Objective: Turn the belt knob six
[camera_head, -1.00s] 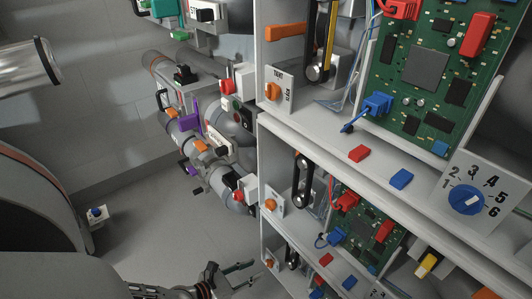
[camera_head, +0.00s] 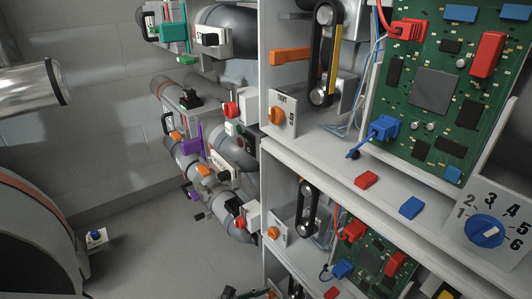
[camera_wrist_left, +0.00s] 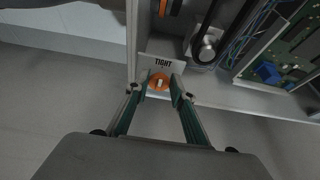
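In the left wrist view, an orange knob (camera_wrist_left: 158,83) with a pale bar sits on a white plate marked TIGHT (camera_wrist_left: 163,62). My left gripper (camera_wrist_left: 160,79) has its two green fingers apart, one on each side of this knob; contact is unclear. In the head view, similar orange knobs show on the upper shelf (camera_head: 277,115) and the middle shelf (camera_head: 273,232), each near a black belt (camera_head: 324,52). A blue dial (camera_head: 486,231) numbered 1 to 6 is at the right. Only dark arm parts show at the bottom edge there. My right gripper is out of view.
White shelves (camera_head: 340,160) hold green circuit boards (camera_head: 434,75), cables, and red (camera_head: 366,180) and blue (camera_head: 411,208) blocks. Grey pipes with a purple clamp (camera_head: 191,141) stand left of the shelves. The floor (camera_head: 165,240) left of them is mostly clear.

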